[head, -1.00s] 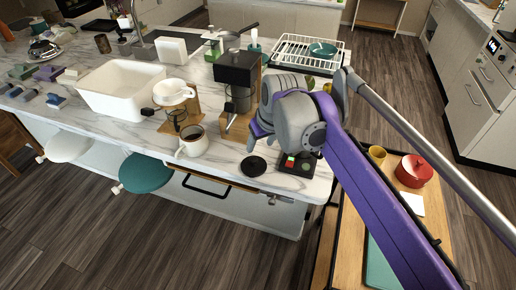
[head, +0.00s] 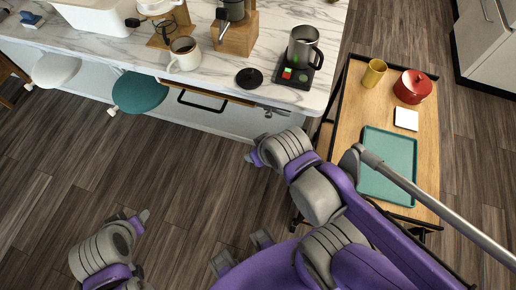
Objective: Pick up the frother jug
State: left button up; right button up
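The frother jug (head: 303,47) is a dark steel jug with a handle on its right side. It stands upright on a small black scale-like base (head: 294,72) with a red and a green patch, near the counter's right front corner. My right gripper (head: 258,152) is below and left of the jug in the head view, off the counter's front edge, clear of the jug. My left gripper (head: 142,219) is low at the left, over the floor and far from the jug. Neither holds anything visible. The finger gaps are too small to judge.
A black round lid (head: 249,77) and a cup of dark coffee (head: 184,54) lie left of the jug on the marble counter (head: 215,75). Right of the counter stands a wooden cart (head: 428,155) with a teal tray (head: 388,165), red pot (head: 412,87) and yellow cup (head: 374,73).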

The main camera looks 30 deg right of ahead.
aim_at(304, 39)
jog(key=z, duration=1.55)
